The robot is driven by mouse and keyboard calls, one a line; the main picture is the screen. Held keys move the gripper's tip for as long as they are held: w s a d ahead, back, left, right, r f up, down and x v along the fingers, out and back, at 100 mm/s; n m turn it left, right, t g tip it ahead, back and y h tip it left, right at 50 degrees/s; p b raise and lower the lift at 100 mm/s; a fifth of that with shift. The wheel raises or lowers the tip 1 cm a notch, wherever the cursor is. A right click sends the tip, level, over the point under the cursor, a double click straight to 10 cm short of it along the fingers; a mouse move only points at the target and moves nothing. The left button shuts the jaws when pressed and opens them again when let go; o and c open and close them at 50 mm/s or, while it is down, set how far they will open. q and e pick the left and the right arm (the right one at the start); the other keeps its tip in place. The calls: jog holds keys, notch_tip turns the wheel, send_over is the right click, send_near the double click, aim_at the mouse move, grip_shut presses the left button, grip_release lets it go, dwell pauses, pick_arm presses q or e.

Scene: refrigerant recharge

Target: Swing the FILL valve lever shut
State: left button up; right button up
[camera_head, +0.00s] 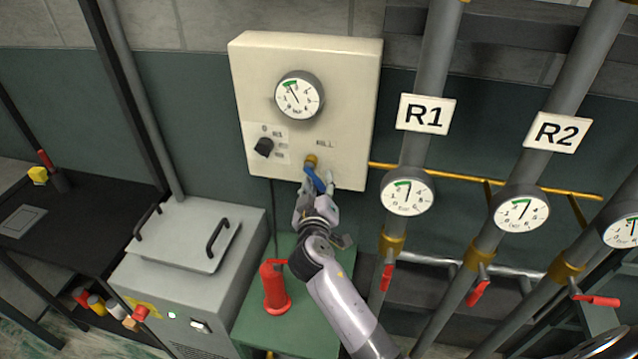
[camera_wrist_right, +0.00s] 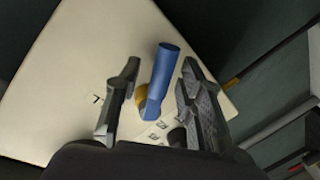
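The FILL valve (camera_head: 311,160) is a small brass fitting low on the cream panel, beside its FILL label (camera_head: 325,143). Its blue lever (camera_head: 315,178) slopes down and slightly right from the brass in the head view. My right gripper (camera_head: 318,182) is at the lever from below. In the right wrist view the blue lever (camera_wrist_right: 160,80) stands between the two fingers of my right gripper (camera_wrist_right: 160,66), with a visible gap on both sides. The fingers are open. The lever's lower part is partly hidden by the gripper in the head view. My left gripper is not in view.
The cream panel (camera_head: 345,75) carries a gauge (camera_head: 298,96) and a black knob (camera_head: 264,147). Pipes R1 and R2 with gauges (camera_head: 407,192) and red levers (camera_head: 387,277) stand right. A red cylinder (camera_head: 274,288) stands on the green surface below; a grey machine (camera_head: 190,265) is left.

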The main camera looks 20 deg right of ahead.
jog(key=v, duration=1.1)
jog(key=shift+s+a, duration=0.15)
jog(key=shift+s, duration=0.2)
